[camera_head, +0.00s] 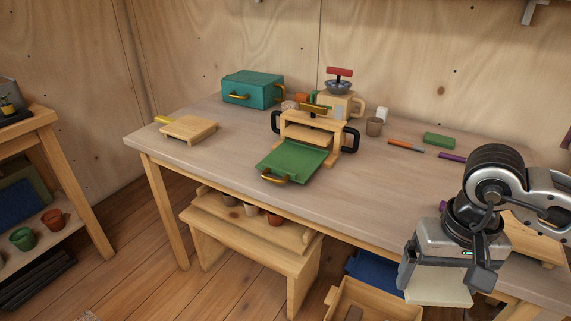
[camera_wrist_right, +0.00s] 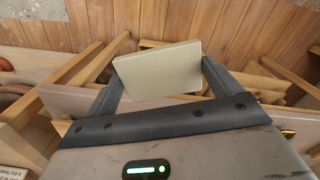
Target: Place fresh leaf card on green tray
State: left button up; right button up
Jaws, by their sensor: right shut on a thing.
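A pale cream card (camera_head: 438,290) is held in my right gripper (camera_head: 443,276) at the lower right of the head view, at the table's front edge. In the right wrist view the card (camera_wrist_right: 158,72) sits between the two dark fingers (camera_wrist_right: 160,85), which are shut on it. The green tray (camera_head: 291,162) with a brass handle lies on the table in front of a wooden press (camera_head: 312,131), left of and apart from the card. Its top looks empty. My left gripper is not in view.
A teal box (camera_head: 252,90) and a small wooden board (camera_head: 188,129) are on the table's left part. Bare tabletop (camera_head: 375,190) lies between tray and gripper.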

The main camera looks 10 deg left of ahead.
aim_at(294, 159)
jog(key=u, duration=1.45)
jog(key=i, duration=1.1)
jog(key=z, duration=0.3)
